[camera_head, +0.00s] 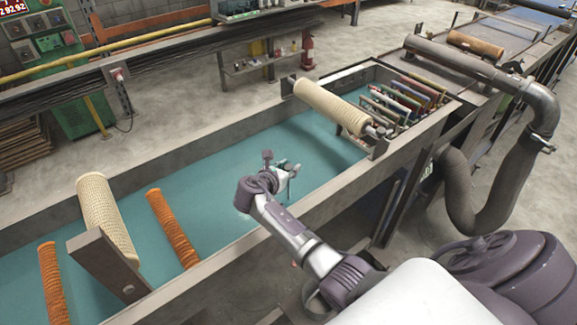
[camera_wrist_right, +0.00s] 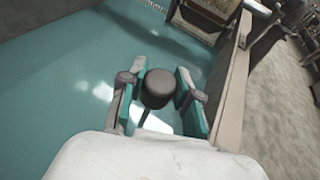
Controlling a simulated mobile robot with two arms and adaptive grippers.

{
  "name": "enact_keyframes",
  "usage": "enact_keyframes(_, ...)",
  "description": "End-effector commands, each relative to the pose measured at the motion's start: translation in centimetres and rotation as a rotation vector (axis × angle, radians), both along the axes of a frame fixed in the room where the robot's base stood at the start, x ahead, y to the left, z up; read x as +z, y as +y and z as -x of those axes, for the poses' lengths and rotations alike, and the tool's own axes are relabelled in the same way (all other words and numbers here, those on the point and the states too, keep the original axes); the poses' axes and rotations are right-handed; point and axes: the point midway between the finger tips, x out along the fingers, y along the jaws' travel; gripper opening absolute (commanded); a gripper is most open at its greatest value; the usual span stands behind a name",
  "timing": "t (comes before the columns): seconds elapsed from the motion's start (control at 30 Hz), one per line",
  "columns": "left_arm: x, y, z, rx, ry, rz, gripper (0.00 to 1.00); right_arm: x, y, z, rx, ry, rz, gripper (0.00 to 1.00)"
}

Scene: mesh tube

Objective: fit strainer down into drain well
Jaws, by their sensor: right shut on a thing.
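My right gripper (camera_head: 280,172) is over the teal water in the long trough, near its front wall. In the right wrist view the two fingers of the gripper (camera_wrist_right: 157,105) stand on either side of a dark, round-topped cylindrical thing (camera_wrist_right: 157,86), which I take to be the strainer, and are shut on it. Its lower part is hidden. I cannot make out the drain well in either view. My left gripper is not in view.
The trough's front wall (camera_head: 345,192) runs close beside my right arm. Cream rollers (camera_head: 330,106) and orange rollers (camera_head: 172,228) lie across the trough. A rack of several coloured bars (camera_head: 400,103) is at its far right end. Open water (camera_head: 225,165) lies left of the gripper.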

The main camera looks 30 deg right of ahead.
Motion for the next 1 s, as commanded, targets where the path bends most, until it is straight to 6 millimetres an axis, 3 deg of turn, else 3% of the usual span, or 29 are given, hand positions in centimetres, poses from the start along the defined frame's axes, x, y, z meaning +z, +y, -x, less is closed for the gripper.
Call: enact_keyframes(1.0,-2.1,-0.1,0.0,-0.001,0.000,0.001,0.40,-4.3,0.0,-0.1,0.001,-0.001,0.002,0.00)
